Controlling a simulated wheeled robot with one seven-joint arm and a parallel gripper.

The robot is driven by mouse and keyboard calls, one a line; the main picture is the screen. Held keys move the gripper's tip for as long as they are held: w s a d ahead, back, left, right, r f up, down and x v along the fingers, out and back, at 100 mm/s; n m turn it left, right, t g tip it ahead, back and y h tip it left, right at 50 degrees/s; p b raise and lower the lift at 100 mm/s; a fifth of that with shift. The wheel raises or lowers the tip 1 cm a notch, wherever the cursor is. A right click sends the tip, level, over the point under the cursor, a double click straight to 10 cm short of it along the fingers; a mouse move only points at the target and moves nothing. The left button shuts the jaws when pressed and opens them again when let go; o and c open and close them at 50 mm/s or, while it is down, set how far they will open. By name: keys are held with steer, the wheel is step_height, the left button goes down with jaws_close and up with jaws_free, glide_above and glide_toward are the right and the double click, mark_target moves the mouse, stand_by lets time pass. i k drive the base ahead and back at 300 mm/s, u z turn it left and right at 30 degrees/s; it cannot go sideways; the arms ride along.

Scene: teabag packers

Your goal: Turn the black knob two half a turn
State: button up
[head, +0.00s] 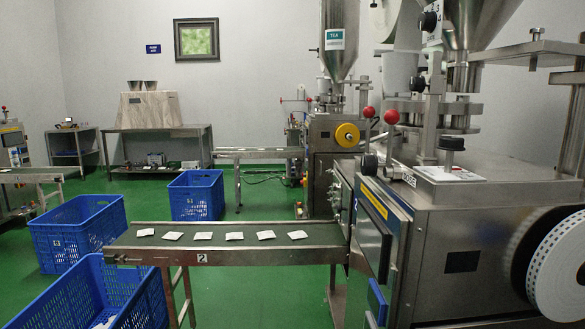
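Several black knobs show on the near steel packing machine (450,235) at the right. A round black knob (429,20) sits high on its upright, close to the steel hopper (470,22). Another black knob (370,163) sticks out at the machine's upper front left corner. A wider black knob (452,143) stands on top of the machine above a pale plate. I cannot read a number on any knob, so I cannot tell which one is knob two. My gripper is not in view, and nothing is seen touching the knobs.
A conveyor (225,256) marked 2 carries several white teabags and runs left from the machine. Blue crates (78,226) stand on the green floor. Red ball handles (391,117) rise near the knobs. A large paper reel (562,270) is at the right edge.

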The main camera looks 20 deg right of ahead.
mark_target(369, 166)
steer(key=u, duration=0.85)
steer(key=i, duration=1.8)
steer(key=z, duration=0.25)
